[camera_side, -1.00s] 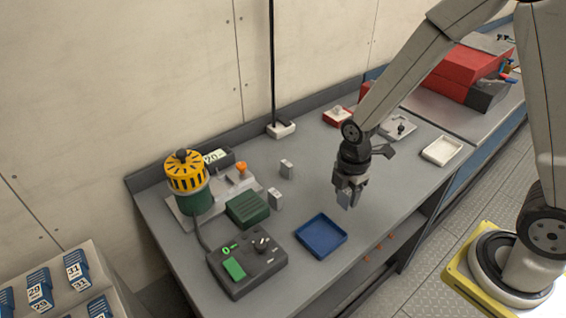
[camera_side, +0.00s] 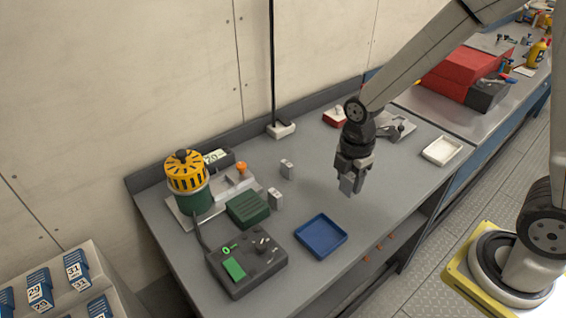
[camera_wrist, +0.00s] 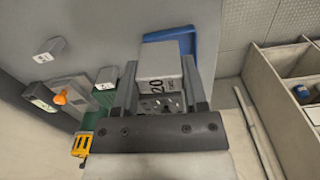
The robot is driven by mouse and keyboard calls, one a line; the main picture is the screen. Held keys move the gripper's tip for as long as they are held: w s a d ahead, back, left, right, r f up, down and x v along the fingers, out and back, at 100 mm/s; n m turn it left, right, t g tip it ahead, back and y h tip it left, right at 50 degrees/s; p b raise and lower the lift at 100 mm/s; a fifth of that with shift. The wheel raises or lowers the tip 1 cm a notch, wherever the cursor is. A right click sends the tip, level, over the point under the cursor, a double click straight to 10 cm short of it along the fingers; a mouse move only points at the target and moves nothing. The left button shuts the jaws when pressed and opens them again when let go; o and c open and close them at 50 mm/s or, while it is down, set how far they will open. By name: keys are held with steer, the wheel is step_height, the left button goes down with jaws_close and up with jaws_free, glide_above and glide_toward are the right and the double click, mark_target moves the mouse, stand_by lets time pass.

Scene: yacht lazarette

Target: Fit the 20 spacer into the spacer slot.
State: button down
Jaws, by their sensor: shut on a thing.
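The 20 spacer, a light grey block (camera_wrist: 160,62) marked "20", is held between the fingers of my gripper (camera_side: 352,178). Its lower end (camera_side: 347,188) shows below the jaws in the side view, above the bench and clear of it. The fixture plate (camera_side: 184,211) is at the left of the bench, with an orange knob (camera_side: 241,167), a green block (camera_side: 248,209) and a green motor with a yellow cap (camera_side: 187,172). A label reading "20" (camera_side: 215,156) stands behind it. I cannot make out the spacer slot clearly.
Two other grey blocks stand on the bench (camera_side: 287,168) (camera_side: 275,198), between my gripper and the fixture. A blue tray (camera_side: 321,236) lies in front. A dark control box (camera_side: 247,269) is at the front left. A black pole (camera_side: 272,70) rises at the back.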

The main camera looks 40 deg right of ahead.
steer(key=w+a+r, duration=0.2)
steer(key=w+a, duration=0.4)
steer(key=w+a+r+n, duration=0.1)
steer(key=w+a+r, duration=0.1)
steer(key=w+a, duration=0.4)
steer(key=shift+w+a+r, duration=0.25)
steer(key=shift+w, duration=0.15)
steer(key=shift+w, duration=0.1)
steer(key=w+a+f, duration=0.1)
steer(key=w+f, duration=0.1)
steer(key=w, duration=0.2)
steer(key=w+a+f, duration=0.1)
steer(key=w+f, duration=0.2)
steer(key=w+a+f, duration=0.1)
steer(key=w+f, duration=0.2)
steer(key=w, duration=0.1)
steer(key=shift+w, duration=0.3)
steer(key=shift+w+a+f, duration=0.25)
steer(key=shift+w+f, duration=0.45)
steer(key=shift+f, duration=0.05)
